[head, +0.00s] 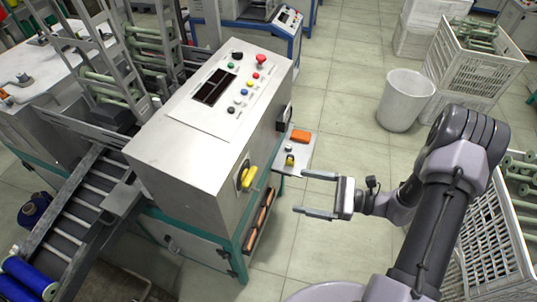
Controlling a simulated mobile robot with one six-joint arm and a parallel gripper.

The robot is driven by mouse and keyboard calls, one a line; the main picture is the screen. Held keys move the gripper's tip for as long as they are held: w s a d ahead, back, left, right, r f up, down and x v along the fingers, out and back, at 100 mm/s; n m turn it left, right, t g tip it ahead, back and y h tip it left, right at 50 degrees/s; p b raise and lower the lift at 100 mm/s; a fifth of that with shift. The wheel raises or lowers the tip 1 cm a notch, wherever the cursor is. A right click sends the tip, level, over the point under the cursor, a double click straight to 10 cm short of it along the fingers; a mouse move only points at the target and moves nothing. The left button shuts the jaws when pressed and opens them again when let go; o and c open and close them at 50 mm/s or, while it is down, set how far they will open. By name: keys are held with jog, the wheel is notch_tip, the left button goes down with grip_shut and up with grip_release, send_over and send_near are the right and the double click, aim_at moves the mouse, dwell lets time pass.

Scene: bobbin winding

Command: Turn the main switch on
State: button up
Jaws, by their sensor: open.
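The winding machine's grey control cabinet (195,140) stands left of centre. Nothing is between the fingers. The sloped top panel has a dark display (215,87), several coloured buttons and a red mushroom button (261,60).
A small side shelf (304,150) carries an orange item (300,136) and a small yellow part (290,160), close above my gripper. A roller conveyor (75,210) runs at left. A white bin (404,100) and white crates (470,60) stand at right. Tiled floor between is clear.

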jog(key=d+f+m+t, duration=0.1)
jog(key=f+m, duration=0.1)
jog(key=b, duration=0.3)
send_near(253, 177)
jog(key=shift+t, duration=0.3)
jog(key=x, duration=1)
jog(key=shift+f, duration=0.2)
jog(key=shift+c, duration=0.4)
jog(key=c, duration=1.3)
